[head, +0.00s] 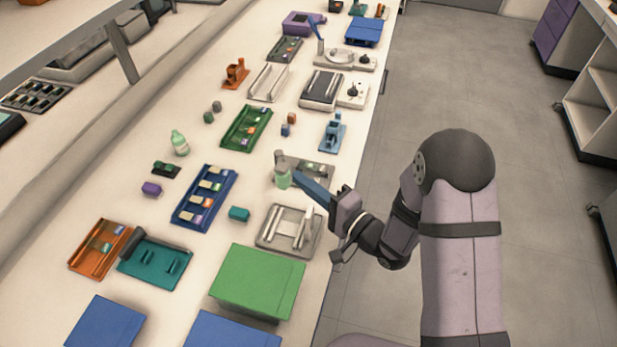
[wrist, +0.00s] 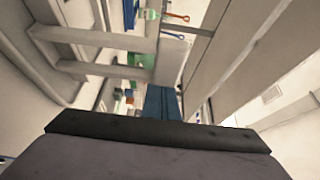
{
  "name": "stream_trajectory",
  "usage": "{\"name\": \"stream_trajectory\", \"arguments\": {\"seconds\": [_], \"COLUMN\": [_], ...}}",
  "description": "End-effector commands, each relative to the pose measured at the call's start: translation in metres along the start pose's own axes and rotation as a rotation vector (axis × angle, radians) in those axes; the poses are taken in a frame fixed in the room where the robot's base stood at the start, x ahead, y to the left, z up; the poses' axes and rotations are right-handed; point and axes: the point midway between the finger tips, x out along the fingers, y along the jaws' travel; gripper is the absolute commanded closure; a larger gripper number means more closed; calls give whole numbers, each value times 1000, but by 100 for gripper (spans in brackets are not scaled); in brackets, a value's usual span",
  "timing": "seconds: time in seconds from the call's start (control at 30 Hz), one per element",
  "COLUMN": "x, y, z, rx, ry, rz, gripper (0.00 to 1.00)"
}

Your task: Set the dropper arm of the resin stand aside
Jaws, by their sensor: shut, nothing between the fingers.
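A grey stand (head: 322,172) lies near the bench's right edge, with small coloured pieces on it. A pale green bottle (head: 283,179) and a grey upright part (head: 279,158) stand at its left end. I cannot make out the dropper arm clearly. My gripper (head: 298,175) reaches in from the right with its blue fingers shut and empty. Its tips are close beside the bottle and overlap the stand in the head view; I cannot tell whether they touch. The blue fingers also show in the wrist view (wrist: 162,103), pointing toward a pale grey block.
A grey tray with upright bars (head: 272,232) stands just below my gripper in the head view. A blue rack (head: 182,218) lies to the left, with a teal block (head: 239,214) between. A green box (head: 257,280) stands nearer. A light blue holder (head: 334,130) stands beyond the stand.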

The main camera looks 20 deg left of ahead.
Motion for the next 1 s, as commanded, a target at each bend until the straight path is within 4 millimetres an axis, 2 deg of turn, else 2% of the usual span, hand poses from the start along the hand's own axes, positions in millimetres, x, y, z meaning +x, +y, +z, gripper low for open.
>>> {"name": "stream_trajectory", "arguments": {"seconds": [0.03, 0.1, 0.67, 0.83, 1.0], "x": [2, 3, 3, -7, -29], "y": [0, 0, 0, 0, 1], "z": [12, 14, 15, 13, 7], "rx": [3, 3, 4, 4, 5], "ry": [-31, -34, -32, -27, -11], "rz": [0, 0, -2, -1, -1], "gripper": [100, 100, 100, 100, 100]}}
